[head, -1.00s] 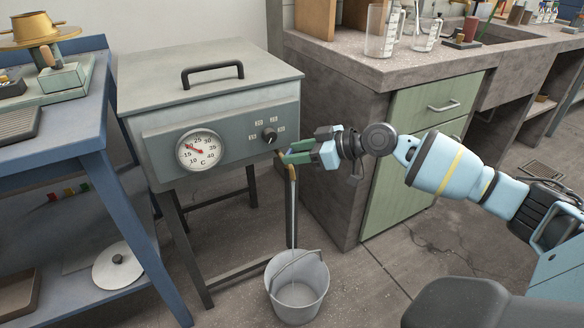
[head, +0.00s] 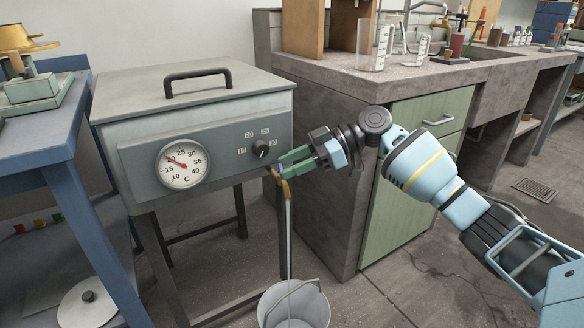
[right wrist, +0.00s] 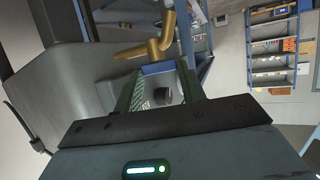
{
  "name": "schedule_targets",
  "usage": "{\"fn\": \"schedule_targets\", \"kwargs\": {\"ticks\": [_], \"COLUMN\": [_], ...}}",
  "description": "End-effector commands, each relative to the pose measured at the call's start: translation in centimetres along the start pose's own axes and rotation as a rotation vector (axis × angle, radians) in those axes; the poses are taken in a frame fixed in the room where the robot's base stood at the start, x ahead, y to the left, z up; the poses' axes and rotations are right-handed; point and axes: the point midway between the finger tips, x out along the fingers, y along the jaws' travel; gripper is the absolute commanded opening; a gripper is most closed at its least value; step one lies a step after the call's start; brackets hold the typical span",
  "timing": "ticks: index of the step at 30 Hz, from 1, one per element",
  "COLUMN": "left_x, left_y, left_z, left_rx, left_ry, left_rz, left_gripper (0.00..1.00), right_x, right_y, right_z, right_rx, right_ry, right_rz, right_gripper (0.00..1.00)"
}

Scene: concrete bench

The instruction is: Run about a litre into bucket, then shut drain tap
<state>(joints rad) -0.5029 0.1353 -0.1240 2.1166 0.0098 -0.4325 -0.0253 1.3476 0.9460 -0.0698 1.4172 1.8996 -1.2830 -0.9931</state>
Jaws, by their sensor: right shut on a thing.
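The grey tank (head: 220,128) has a round dial and a small knob on its front. The brass drain tap (head: 284,187) is at its lower right corner; in the right wrist view the tap's brass body (right wrist: 155,46) and blue handle (right wrist: 159,68) show at my fingertips. My right gripper (head: 284,168) is at the tap, its green fingers shut on the tap handle. A narrow pale streak, perhaps running water, drops below the tap beside the tank's leg. The bucket (head: 313,303) stands on the floor underneath, cut by the lower edge; its water level is unclear.
A blue bench (head: 45,140) stands left of the tank. A concrete bench (head: 335,85) with a green cabinet (head: 405,165) and measuring jugs (head: 378,45) is close on the right. Open floor lies in front of the cabinet.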

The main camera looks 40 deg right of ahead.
Motion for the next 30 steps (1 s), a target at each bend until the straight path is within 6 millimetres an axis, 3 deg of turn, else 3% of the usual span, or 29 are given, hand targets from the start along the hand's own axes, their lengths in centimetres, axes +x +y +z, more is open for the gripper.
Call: {"fn": "schedule_targets", "kwargs": {"ticks": [17, 18, 23, 30], "left_x": [-0.07, -0.06, -0.06, -0.02], "left_y": [0.08, 0.07, 0.06, 0.04], "left_z": [0.51, 0.51, 0.49, 0.42], "left_rx": [-0.002, -0.002, -0.002, -0.001], "left_ry": [-0.011, -0.011, -0.010, -0.009], "left_rz": [0.001, 0.001, 0.001, 0.001], "left_gripper": [0.52, 0.52, 0.52, 0.52], "right_x": [0.05, 0.05, 0.04, -0.03], "right_y": [0.02, 0.02, 0.06, 0.22], "right_z": [-0.03, -0.03, -0.03, -0.06], "right_rx": [-0.012, -0.012, -0.011, -0.011], "right_ry": [0.000, 0.000, 0.000, 0.001], "right_rz": [-0.033, -0.032, -0.030, -0.024], "right_gripper": [0.17, 0.41, 0.62, 0.62]}}
